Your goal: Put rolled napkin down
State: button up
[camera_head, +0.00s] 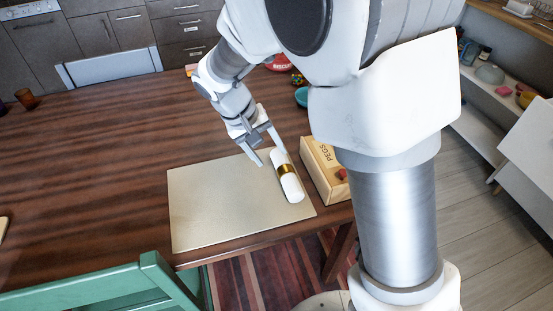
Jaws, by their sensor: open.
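The rolled napkin (291,187) is a white roll with a gold band around its middle. It lies on the right part of a beige placemat (215,205) on the wooden table. My gripper (268,157) is open, with its fingers just above and to the left of the napkin's far end. One fingertip appears close to the napkin; I cannot tell if it touches. Nothing is between the fingers that I can make out.
A wooden box marked PEGS (322,168) stands just right of the placemat. A green chair (150,280) is at the near edge. A teal bowl (301,97) sits farther back, partly hidden by my arm. The table's left side is mostly clear.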

jog(key=s+d+r+m+t+y, duration=0.1)
jog(key=s+d+r, duration=0.3)
jog(key=d+r, duration=0.15)
jog(key=s+d+r+m+y, duration=0.1)
jog(key=s+d+r+y, duration=0.1)
jog(key=s+d+r, duration=0.35)
jog(key=s+d+r+m+t+y, duration=0.1)
jog(key=s+d+r+t, duration=0.2)
jog(key=s, duration=0.5)
jog(key=shift+s+d+r+p, duration=0.25)
jog(key=shift+d+r+p, duration=0.1)
jog(key=shift+r, duration=0.45)
notch_tip(320, 180, up, 14)
jog(key=p, duration=1.3)
jog(key=shift+f, duration=0.35)
jog(key=shift+c, duration=1)
jog(key=shift+d, duration=0.15)
